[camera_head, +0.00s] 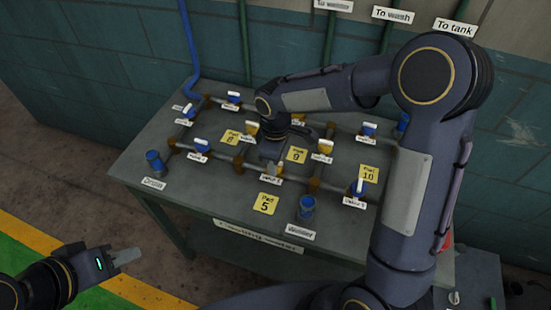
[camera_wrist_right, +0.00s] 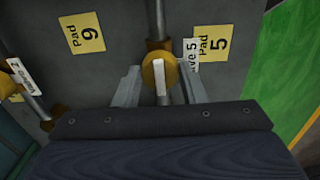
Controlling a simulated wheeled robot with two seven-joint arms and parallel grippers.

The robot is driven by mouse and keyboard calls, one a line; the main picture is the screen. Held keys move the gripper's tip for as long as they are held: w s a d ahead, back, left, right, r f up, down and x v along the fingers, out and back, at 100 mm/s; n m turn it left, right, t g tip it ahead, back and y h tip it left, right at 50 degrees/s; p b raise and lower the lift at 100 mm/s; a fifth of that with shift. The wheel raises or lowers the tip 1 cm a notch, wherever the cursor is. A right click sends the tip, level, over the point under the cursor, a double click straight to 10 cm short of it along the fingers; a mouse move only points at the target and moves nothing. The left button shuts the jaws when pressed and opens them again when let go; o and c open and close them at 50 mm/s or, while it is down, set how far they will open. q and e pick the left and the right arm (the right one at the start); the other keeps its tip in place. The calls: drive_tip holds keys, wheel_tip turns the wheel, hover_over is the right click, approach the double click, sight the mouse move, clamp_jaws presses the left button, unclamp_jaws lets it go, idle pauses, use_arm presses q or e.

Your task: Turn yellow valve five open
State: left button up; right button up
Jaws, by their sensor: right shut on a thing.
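Yellow valve five (camera_wrist_right: 147,76) shows in the right wrist view as a round yellow body with a white lever, beside its label (camera_wrist_right: 190,57). The lever points roughly along the grey pipe. My right gripper (camera_wrist_right: 161,84) has one finger on each side of the valve and is shut on it. In the head view, my right gripper (camera_head: 271,158) reaches down to the valve just above its label (camera_head: 271,178) and mostly hides the valve. My left gripper (camera_head: 125,257) is off the table at the lower left, away from the valves; its finger gap is unclear.
The grey table (camera_head: 140,150) carries a pipe grid with several blue and yellow valves close around my right gripper. Yellow pad 5 (camera_head: 267,203) lies just in front, and the Washer pipe stub (camera_head: 306,207) stands nearby. A tiled wall (camera_head: 110,50) is behind.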

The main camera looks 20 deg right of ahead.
drive_tip(key=shift+r, duration=0.1)
idle(0.3)
drive_tip(key=o, duration=1)
wheel_tip(320, 180, up, 7)
drive_tip(key=shift+f, duration=0.1)
drive_tip(key=shift+r, duration=0.45)
